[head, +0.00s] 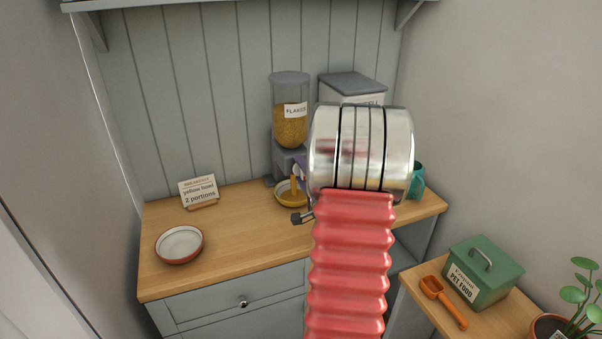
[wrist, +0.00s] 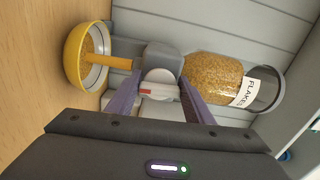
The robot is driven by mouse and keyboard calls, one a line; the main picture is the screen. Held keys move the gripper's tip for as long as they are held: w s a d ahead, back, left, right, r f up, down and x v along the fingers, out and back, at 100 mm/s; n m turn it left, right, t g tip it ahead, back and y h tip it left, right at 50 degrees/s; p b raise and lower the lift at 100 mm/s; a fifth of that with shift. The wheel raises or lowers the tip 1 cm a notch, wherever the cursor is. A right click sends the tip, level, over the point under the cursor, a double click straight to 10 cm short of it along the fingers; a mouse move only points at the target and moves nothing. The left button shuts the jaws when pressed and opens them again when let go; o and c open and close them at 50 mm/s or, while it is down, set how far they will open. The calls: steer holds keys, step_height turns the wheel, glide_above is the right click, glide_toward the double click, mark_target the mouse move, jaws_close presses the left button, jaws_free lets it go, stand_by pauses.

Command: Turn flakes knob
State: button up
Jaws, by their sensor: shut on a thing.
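The flakes dispenser (head: 291,122) stands at the back of the worktop, its clear hopper holding golden flakes and labelled FLAKES. Its hopper (wrist: 213,80) lies sideways in the wrist view. My gripper (wrist: 160,86) is shut on the grey flakes knob (wrist: 160,97), with a purple finger on either side. A red and white mark shows on the knob's face. A golden-brown stream of flakes (wrist: 112,61) runs from the spout into the yellow bowl (wrist: 73,62), which holds some flakes. The yellow bowl (head: 283,202) also shows in the head view, where my arm hides most of the gripper.
A card (head: 199,191) reads "yellow bowl 2 portions". A red-brown bowl with a pale inside (head: 180,244) stands empty at front left. A green pet food box (head: 484,272) and orange scoop (head: 443,300) are at right.

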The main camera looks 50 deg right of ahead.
steer(key=shift+s+d+f, duration=0.1)
steer(key=shift+s+f, duration=0.05)
steer(key=shift+f, duration=0.1)
steer(key=o, duration=1)
steer(key=shift+r, duration=0.15)
steer(key=shift+o, duration=0.2)
steer(key=v, duration=1.3)
steer(key=shift+s+a, duration=0.25)
steer(key=shift+s, duration=0.05)
steer(key=shift+w, duration=0.1)
